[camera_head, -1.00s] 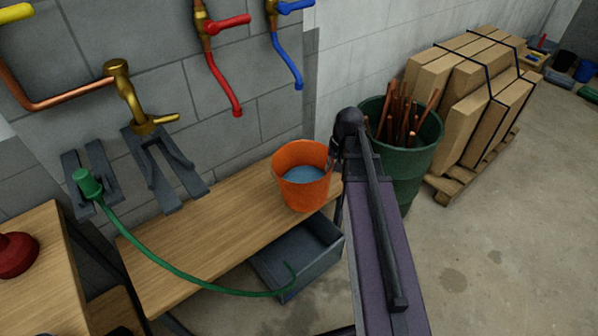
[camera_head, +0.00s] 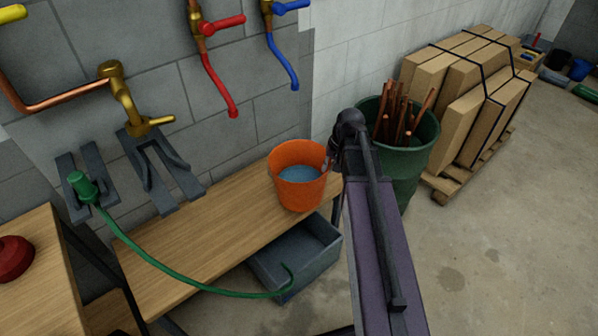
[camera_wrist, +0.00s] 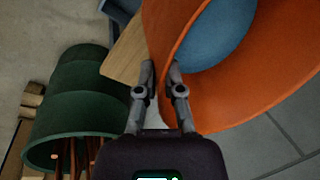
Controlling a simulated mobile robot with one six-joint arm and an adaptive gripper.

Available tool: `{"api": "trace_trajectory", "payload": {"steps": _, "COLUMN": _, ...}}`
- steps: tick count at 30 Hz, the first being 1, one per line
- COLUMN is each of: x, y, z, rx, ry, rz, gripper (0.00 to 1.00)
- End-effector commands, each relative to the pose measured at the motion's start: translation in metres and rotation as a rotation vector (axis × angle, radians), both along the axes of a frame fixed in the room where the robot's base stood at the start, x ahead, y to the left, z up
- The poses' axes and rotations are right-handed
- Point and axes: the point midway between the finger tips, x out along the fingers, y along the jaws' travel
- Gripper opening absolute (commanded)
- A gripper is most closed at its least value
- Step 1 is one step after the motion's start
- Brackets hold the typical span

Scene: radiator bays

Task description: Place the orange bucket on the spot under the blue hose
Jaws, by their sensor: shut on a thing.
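The orange bucket (camera_head: 298,197) holds blue-grey water and appears upright at the right end of the wooden bench (camera_head: 200,240). I cannot tell whether its base touches the bench. The blue hose (camera_head: 283,62) hangs from a brass tap on the wall, above and behind the bucket, its open end pointing down. My gripper (camera_head: 329,162) reaches in from the right and is shut on the bucket's rim. In the wrist view my gripper's fingers (camera_wrist: 161,70) pinch the wall of the bucket (camera_wrist: 185,95). The bench spot under the bucket is hidden.
A red hose (camera_head: 218,85) hangs left of the blue one. A green bin (camera_head: 405,165) of copper pipes stands right of my arm. A grey crate (camera_head: 310,262) sits below the bench. A green hose (camera_head: 150,262) droops across the bench.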

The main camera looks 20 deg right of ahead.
Motion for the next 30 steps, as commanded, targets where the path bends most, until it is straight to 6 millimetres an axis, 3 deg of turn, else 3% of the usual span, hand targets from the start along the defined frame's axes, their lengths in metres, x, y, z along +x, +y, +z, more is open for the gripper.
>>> {"api": "trace_trajectory", "payload": {"steps": 8, "x": 0.017, "y": -0.003, "z": -0.001, "rx": 0.003, "ry": -0.001, "rz": 0.000, "gripper": 0.00}}
{"api": "trace_trajectory", "payload": {"steps": 30, "x": 0.126, "y": -0.023, "z": -0.012, "rx": 0.003, "ry": -0.001, "rz": 0.000, "gripper": 0.00}}
